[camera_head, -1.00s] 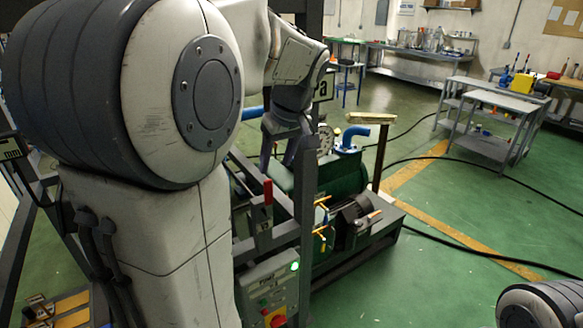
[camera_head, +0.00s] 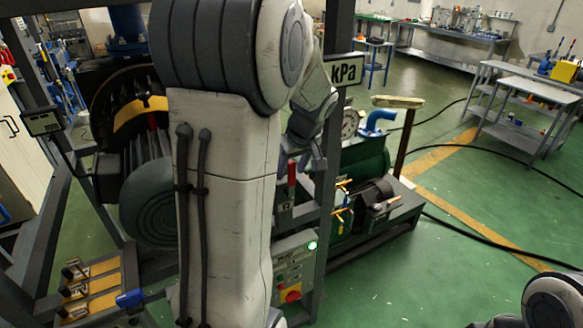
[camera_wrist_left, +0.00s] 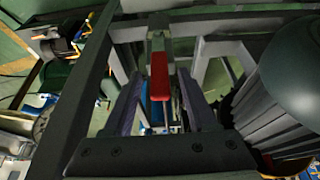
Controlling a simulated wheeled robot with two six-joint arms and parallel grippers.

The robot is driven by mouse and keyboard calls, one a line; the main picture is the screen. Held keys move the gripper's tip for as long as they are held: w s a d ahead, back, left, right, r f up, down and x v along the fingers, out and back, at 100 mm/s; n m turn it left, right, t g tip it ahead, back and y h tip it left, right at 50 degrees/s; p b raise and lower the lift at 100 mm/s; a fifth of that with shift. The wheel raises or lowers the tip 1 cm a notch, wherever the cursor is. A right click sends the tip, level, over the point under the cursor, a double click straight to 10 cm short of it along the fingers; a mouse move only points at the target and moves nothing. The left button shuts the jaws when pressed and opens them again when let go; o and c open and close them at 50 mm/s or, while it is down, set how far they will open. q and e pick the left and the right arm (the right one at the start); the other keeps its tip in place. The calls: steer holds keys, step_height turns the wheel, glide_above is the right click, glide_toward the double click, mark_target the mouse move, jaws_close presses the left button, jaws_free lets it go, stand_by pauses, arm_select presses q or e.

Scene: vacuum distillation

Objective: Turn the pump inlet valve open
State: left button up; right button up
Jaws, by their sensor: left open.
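A red valve handle (camera_head: 291,181) stands upright on a grey mount inside the dark frame, just above the control box. It also shows in the left wrist view (camera_wrist_left: 160,77), near the middle. My left gripper (camera_head: 303,158) is just above and beside the handle in the head view, partly hidden by my arm. In the left wrist view its two fingers (camera_wrist_left: 161,108) are apart, with the red handle between them in the picture. I see no contact with the handle. My right gripper is out of view.
A dark frame post (camera_head: 328,170) stands right of the handle. A control box (camera_head: 292,272) with a green light and red knob sits below. The green pump (camera_head: 365,165) stands behind on the right, and a large round dark machine (camera_head: 150,205) on the left.

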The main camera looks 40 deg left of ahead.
arm_select(q)
jaws_close()
stand_by(1.3)
